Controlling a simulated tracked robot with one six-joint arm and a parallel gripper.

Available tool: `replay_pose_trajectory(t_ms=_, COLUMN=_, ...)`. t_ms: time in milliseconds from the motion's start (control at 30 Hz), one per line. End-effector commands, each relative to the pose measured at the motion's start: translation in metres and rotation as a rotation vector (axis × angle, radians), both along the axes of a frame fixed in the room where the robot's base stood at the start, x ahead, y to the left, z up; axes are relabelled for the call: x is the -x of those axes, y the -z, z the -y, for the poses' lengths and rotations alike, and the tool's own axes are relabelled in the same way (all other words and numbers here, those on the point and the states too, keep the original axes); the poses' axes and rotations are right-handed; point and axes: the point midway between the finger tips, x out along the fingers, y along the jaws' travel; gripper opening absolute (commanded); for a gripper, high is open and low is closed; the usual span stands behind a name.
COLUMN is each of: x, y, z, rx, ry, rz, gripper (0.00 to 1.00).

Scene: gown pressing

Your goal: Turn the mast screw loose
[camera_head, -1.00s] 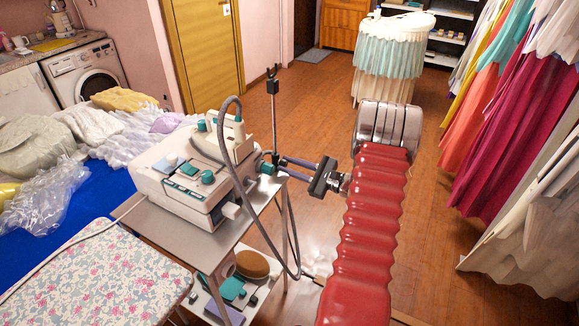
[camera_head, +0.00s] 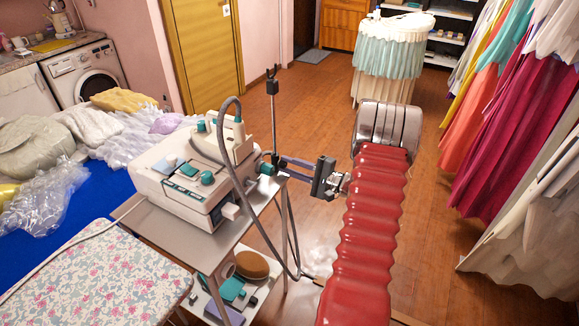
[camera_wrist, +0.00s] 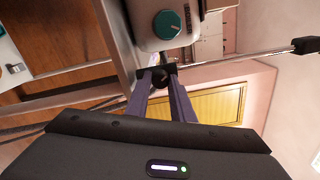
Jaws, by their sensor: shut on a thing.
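The mast (camera_head: 274,120) is a thin metal rod standing at the right rear corner of the steam-station trolley. The mast screw is a small dark knob (camera_wrist: 160,79) at the mast's foot, in the wrist view. My gripper (camera_head: 281,160) reaches it from the right with two purple-grey fingers. In the wrist view my gripper (camera_wrist: 161,75) has one finger on each side of the knob, shut on it. The fingers hide part of the knob. In the head view the screw is mostly hidden by the fingers and too small to judge how loose it is.
The white steam station (camera_head: 190,180) with a teal knob (camera_head: 267,168) stands on the trolley (camera_head: 215,240), close to my fingers. A grey hose (camera_head: 245,140) loops beside them. A floral ironing board (camera_head: 95,275) is at front left. Wooden floor behind the mast is clear.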

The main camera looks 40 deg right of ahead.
Motion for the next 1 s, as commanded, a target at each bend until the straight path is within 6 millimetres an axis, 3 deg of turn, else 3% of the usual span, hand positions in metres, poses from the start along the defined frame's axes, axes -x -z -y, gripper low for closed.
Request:
replay_pose_trajectory(t_ms=467, x=0.0010, y=0.0029, z=-0.0025, rx=0.018, ry=-0.005, rz=0.003, gripper=0.00)
replay_pose_trajectory(t_ms=500, x=0.0010, y=0.0029, z=-0.0025, rx=0.018, ry=-0.005, rz=0.001, gripper=0.22)
replay_pose_trajectory(t_ms=767, x=0.0005, y=0.0018, z=-0.0017, rx=0.019, ry=-0.003, rz=0.003, gripper=0.40)
replay_pose_trajectory(t_ms=1000, x=0.0004, y=0.0014, z=-0.0011, rx=0.019, ry=-0.002, rz=0.004, gripper=0.40)
